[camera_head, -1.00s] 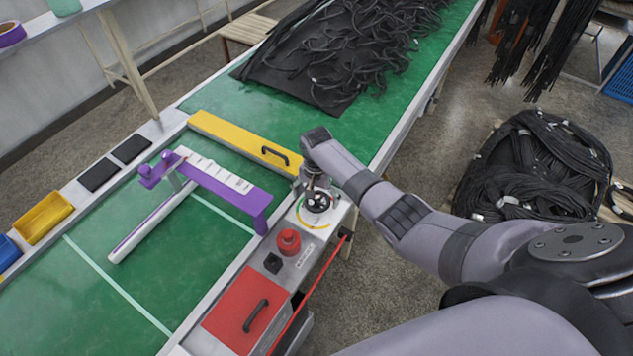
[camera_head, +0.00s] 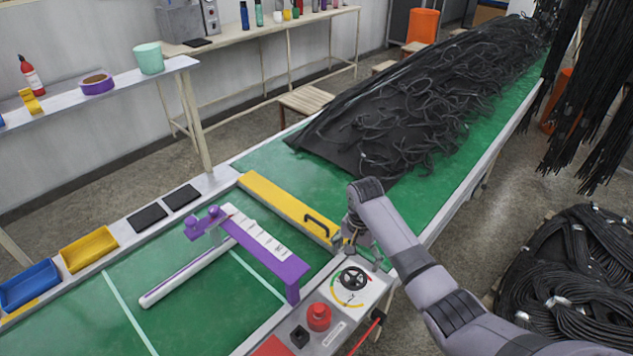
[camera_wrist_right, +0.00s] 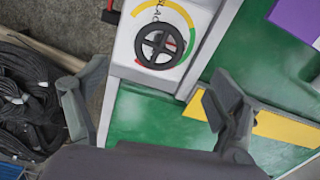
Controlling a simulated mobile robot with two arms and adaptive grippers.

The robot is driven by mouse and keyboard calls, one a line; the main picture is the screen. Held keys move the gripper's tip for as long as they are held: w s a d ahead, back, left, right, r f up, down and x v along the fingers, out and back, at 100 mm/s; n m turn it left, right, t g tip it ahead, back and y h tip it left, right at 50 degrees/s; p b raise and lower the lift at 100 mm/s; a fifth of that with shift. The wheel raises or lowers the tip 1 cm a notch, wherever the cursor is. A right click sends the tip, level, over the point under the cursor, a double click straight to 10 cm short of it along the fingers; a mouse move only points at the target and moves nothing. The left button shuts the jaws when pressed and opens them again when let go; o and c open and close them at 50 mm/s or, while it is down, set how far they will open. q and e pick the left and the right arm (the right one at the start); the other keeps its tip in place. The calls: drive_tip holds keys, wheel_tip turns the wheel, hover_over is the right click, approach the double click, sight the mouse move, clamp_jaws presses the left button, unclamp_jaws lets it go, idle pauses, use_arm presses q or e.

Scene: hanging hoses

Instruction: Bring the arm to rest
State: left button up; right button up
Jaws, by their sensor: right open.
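My right arm (camera_head: 430,285) comes in from the lower right of the head view. Its gripper (camera_head: 358,238) points down beside the black handwheel (camera_head: 353,279) on the control panel, near the end of the yellow bar (camera_head: 285,204). In the right wrist view the gripper's two fingers (camera_wrist_right: 150,105) stand wide apart with nothing between them. The handwheel (camera_wrist_right: 160,45) with its coloured dial shows ahead of the fingers, apart from them. My left gripper does not show.
A purple bracket (camera_head: 258,252) stands over the green belt (camera_head: 190,310). A red button (camera_head: 319,317) sits on the panel. Black hoses (camera_head: 430,110) heap on the belt behind, and more lie coiled (camera_head: 570,270) on the floor at right.

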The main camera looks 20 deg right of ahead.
drive_tip(key=s+a+f+n+t, duration=0.1)
drive_tip(key=s+a+f+n, duration=0.2)
drive_tip(key=s, duration=0.5)
drive_tip(key=s+a+f+n+t, duration=0.1)
drive_tip(key=s+a+n, duration=0.25)
drive_tip(key=s, duration=0.45)
drive_tip(key=s+r+n+t, duration=0.2)
drive_tip(key=s+r+n, duration=0.5)
drive_tip(key=s, duration=0.8)
wheel_tip(320, 180, down, 30)
drive_tip(key=s+g+b, duration=0.1)
drive_tip(key=g+b, duration=0.1)
drive_tip(key=b, duration=0.2)
drive_tip(key=s+d+f+g+b, duration=0.1)
drive_tip(key=s+f+b, duration=0.3)
drive_tip(key=s+f, duration=1.2)
wheel_tip(320, 180, down, 4)
drive_tip(key=shift+s+d+r+m, duration=0.2)
drive_tip(key=shift+s+d+m, duration=0.15)
drive_tip(key=shift+d, duration=0.5)
